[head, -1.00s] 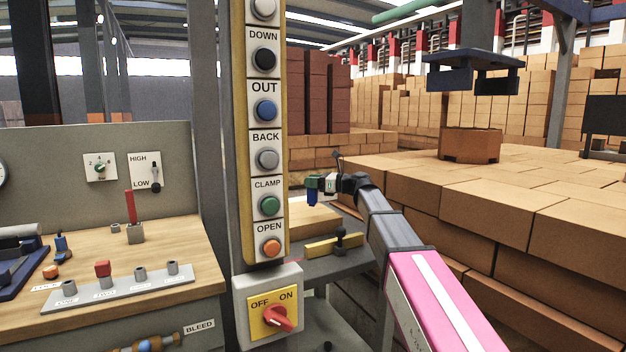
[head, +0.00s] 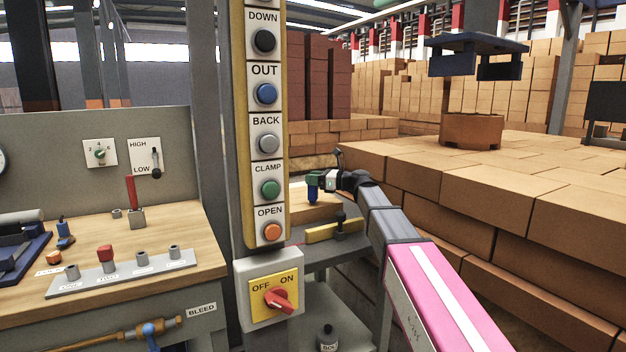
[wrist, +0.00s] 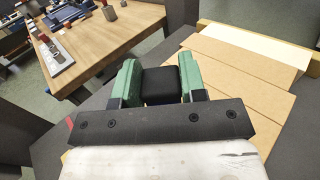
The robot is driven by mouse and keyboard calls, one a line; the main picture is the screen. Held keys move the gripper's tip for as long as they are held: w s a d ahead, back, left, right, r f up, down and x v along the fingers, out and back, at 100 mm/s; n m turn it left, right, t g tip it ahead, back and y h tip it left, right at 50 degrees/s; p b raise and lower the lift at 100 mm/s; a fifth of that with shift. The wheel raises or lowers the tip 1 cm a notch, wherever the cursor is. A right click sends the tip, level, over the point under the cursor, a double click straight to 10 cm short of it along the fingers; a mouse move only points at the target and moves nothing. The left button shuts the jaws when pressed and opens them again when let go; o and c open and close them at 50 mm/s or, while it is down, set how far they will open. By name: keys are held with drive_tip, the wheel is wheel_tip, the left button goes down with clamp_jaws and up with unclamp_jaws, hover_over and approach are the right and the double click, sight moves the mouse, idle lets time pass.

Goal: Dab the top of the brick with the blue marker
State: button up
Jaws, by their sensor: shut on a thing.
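My gripper (head: 318,181) is above a tan brick surface (head: 322,208) on a grey stand behind the button column. Its green-padded fingers (wrist: 160,82) are shut on a dark block-like end (wrist: 160,86), which I take to be the top of the marker. The blue marker (head: 312,194) hangs upright below the fingers in the head view. Its lower end overlaps the tan top; I cannot tell whether it touches. In the wrist view the tan surface (wrist: 235,72) shows seam lines, and the marker's tip is hidden.
A yellow bar (head: 334,231) with a dark knob lies at the stand's front. The button column (head: 268,120) and red switch box (head: 268,291) stand close on the left. A workbench (head: 120,250) is further left. Stacked bricks (head: 480,195) fill the right.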

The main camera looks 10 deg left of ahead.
drive_tip(key=shift+f, duration=0.5)
idle(1.2)
drive_tip(key=shift+r, duration=0.15)
drive_tip(key=shift+r, duration=3.4)
